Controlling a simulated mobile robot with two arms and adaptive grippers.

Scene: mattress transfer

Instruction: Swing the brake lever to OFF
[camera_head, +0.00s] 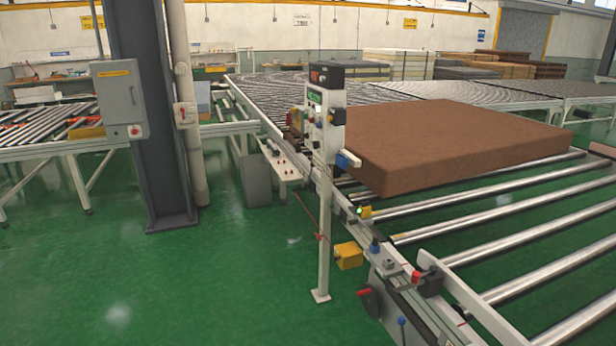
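Near the front end of the roller conveyor, a red-handled lever (364,293) sticks out to the left beside a dark round part on the side frame. Close by, a small red knob (416,277) sits on top of the rail and a blue knob (402,321) stands lower on the frame. I cannot tell for certain which of these is the brake lever, and no OFF marking is readable. Neither of my grippers is in view.
A brown mattress (460,145) lies on the conveyor rollers (470,193). A white post with a control panel (325,115) stands left of the conveyor, with a yellow box (348,255) near it. A dark column (150,120) stands farther left. Green floor (200,290) is clear in front.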

